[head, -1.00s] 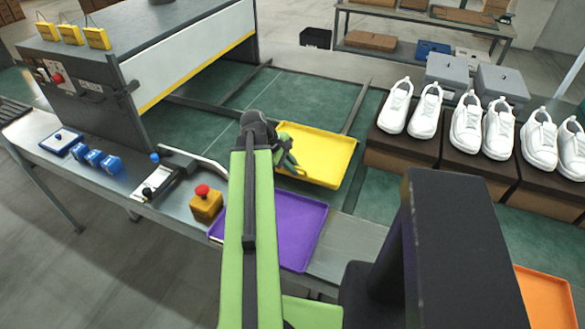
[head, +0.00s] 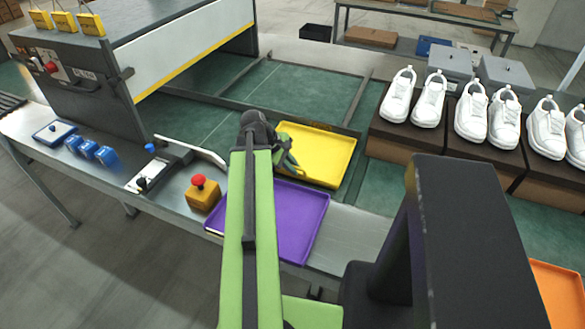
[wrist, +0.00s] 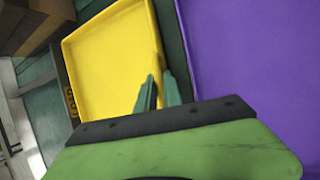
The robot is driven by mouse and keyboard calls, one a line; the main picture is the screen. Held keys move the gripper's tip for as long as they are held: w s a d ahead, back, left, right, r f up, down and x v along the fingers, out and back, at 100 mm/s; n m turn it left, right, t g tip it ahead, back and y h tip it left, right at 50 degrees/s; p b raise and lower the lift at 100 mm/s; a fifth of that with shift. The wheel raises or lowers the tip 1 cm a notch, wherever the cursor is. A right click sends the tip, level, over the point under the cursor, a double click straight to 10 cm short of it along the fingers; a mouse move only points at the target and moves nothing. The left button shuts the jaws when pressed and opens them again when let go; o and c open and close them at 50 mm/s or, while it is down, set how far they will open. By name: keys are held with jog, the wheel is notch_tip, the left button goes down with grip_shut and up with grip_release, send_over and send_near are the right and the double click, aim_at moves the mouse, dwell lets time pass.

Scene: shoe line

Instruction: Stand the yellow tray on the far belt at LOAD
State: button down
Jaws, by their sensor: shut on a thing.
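The yellow tray (head: 326,150) is flat and shallow, over the green far belt (head: 376,197). My gripper (head: 288,162) is shut on the tray's near left edge. In the wrist view the two fingers (wrist: 158,92) meet the rim of the yellow tray (wrist: 108,55). I cannot tell whether the tray rests on the belt or is held just above it. A dark strip with yellow lettering (wrist: 70,102) shows beside the tray in the wrist view; the letters are too small to read surely.
A purple tray (head: 299,222) lies on the near side, close to the yellow one. White shoes on brown boxes (head: 405,142) stand at the right. A dark machine (head: 80,90) stands at the left. A red button on a yellow box (head: 203,195) and an orange tray (head: 560,290) are nearer.

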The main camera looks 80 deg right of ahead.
jog(key=shift+f+b, duration=0.55)
jog(key=shift+f, duration=0.05)
